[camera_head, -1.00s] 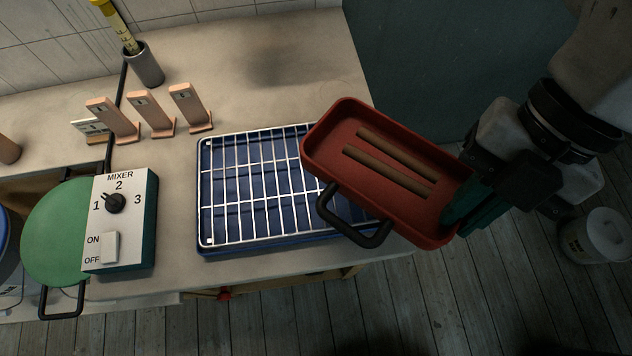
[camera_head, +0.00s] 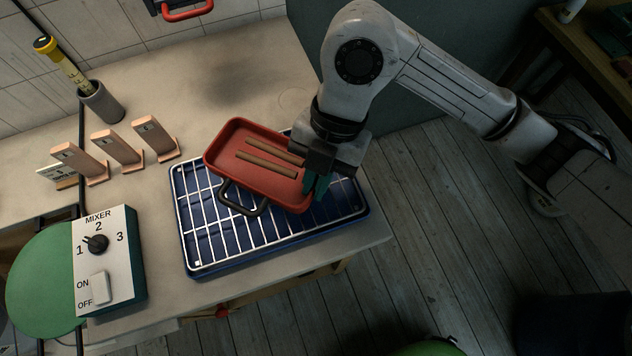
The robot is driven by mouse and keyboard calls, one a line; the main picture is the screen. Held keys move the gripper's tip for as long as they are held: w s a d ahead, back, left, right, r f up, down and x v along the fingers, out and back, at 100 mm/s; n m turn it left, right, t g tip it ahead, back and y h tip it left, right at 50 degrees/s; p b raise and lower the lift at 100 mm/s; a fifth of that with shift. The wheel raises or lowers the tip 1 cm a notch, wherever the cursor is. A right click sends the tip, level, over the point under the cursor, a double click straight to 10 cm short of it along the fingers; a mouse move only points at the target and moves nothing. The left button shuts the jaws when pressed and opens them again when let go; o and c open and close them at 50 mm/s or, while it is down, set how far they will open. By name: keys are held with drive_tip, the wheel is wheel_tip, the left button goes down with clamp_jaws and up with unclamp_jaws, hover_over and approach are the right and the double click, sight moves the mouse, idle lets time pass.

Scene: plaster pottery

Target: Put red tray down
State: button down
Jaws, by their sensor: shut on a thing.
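The red tray (camera_head: 226,150) has a black handle on its near side and two brown sticks (camera_head: 270,158) lying inside it. It appears over the back part of a blue tray with a white wire rack (camera_head: 205,232). I cannot tell whether it touches the rack. My gripper (camera_head: 316,187), with teal fingers, is shut on the tray's right end. The arm hides part of the rack's far right corner.
A mixer control box (camera_head: 108,262) and a green round lid (camera_head: 40,280) are at the left. Several pinkish stands (camera_head: 118,148) and a grey cup with a yellow-topped tool (camera_head: 100,102) stand behind. The bench surface (camera_head: 225,85) behind the rack is clear.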

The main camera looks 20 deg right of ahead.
drive_tip(key=shift+f, duration=1.55)
drive_tip(key=c, duration=1.2)
unclamp_jaws()
drive_tip(key=v, duration=1.2)
drive_tip(key=shift+b, duration=0.35)
